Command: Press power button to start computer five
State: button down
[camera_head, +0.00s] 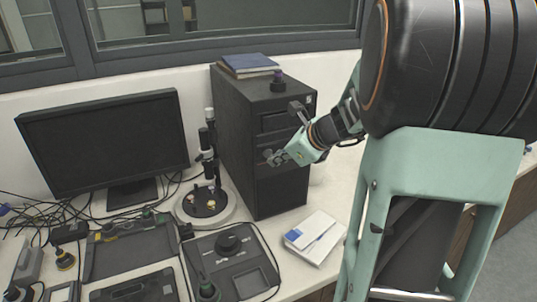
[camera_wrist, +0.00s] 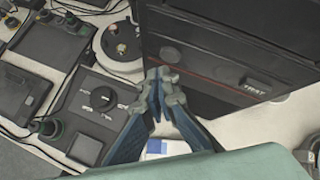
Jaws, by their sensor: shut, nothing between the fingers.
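A black computer tower (camera_head: 240,150) stands upright on the white desk, right of the monitor. Its front panel also fills the upper right of the wrist view (camera_wrist: 215,35). My gripper (camera_head: 272,157) is shut and empty at the front of the tower, around mid-height. In the wrist view my gripper (camera_wrist: 163,76) has its fingertips together, overlapping the lower left part of the front panel. I cannot tell whether the fingertips touch the panel. A small round feature (camera_wrist: 170,54) shows on the panel just beyond the fingertips; I cannot tell if it is the power button.
A black monitor (camera_head: 105,145) stands at the left. A microscope (camera_head: 208,160) stands close beside the tower. A dark control box with a knob (camera_head: 228,243) and a white-and-blue box (camera_head: 314,238) lie in front. A blue book (camera_head: 248,64) lies on top of the tower.

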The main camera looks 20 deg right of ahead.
jog(key=shift+w, duration=0.1)
jog(key=shift+w, duration=0.3)
jog(key=shift+w, duration=0.4)
dwell(0.5)
jog(key=shift+s, duration=0.85)
jog(key=shift+s+d+b, duration=0.1)
jog(key=shift+s+b, duration=0.2)
jog(key=shift+s, duration=2.2)
